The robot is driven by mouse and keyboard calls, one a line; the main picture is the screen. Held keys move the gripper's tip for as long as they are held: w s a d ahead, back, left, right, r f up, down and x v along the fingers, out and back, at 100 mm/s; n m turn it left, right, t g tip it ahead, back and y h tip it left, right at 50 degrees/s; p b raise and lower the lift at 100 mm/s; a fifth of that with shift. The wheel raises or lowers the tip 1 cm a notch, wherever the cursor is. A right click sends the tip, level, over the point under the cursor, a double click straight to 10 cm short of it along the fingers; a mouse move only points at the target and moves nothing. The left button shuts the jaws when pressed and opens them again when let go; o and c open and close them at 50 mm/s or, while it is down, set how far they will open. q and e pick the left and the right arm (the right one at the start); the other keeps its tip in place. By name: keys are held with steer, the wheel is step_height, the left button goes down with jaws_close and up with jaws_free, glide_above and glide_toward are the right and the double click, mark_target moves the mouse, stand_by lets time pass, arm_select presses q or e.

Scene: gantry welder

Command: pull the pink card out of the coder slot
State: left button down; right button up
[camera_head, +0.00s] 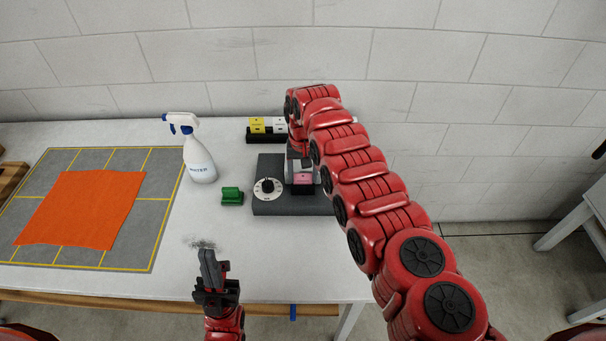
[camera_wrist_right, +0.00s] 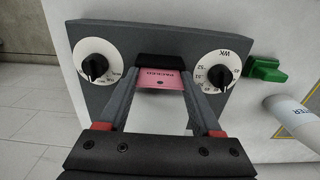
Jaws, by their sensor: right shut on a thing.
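The coder (camera_head: 268,202) is a dark grey box with white dials on the table. In the right wrist view its face (camera_wrist_right: 150,35) shows two dials and a black slot piece (camera_wrist_right: 158,61) between them. The pink card (camera_wrist_right: 164,80) sticks out of that slot piece, with its inner end hidden. It also shows in the head view (camera_head: 303,178). My right gripper (camera_wrist_right: 165,92) is shut on the card, one finger at each side edge. My left gripper (camera_head: 209,258) is low over the table's front edge, empty as far as I see; its finger gap is unclear.
A green block (camera_head: 232,196) and a white spray bottle (camera_head: 200,162) stand left of the coder. A black rack (camera_head: 262,137) with yellow and white cards is behind it. An orange cloth (camera_head: 80,215) lies on a grey mat (camera_head: 110,163). The table's front middle is mostly clear.

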steer(key=shift+r+p, duration=1.1)
steer(key=shift+r, duration=0.25)
steer(key=shift+r+p, duration=0.7)
steer(key=shift+r, duration=1.7)
